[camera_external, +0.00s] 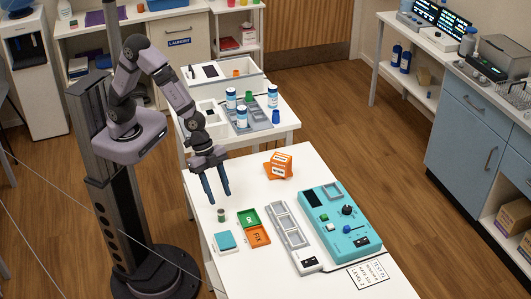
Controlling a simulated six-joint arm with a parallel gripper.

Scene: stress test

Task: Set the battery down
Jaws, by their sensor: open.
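A small grey-green cylinder (221,215), which looks like the battery, stands upright on the white table (325,179) near its left edge. My gripper (219,200) points down with its two dark blue fingers apart. Its fingertips appear just above and behind the cylinder in the picture, with nothing seen between them. I cannot tell how high they are over the table. A green tray marked OK (248,218) and an orange tray marked FIX (258,237) lie to the right of the cylinder.
A grey slotted holder (287,224) and a teal device with a knob (340,221) lie further right. A teal pad (226,240) lies in front of the cylinder. A second table (276,105) holds several bottles.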

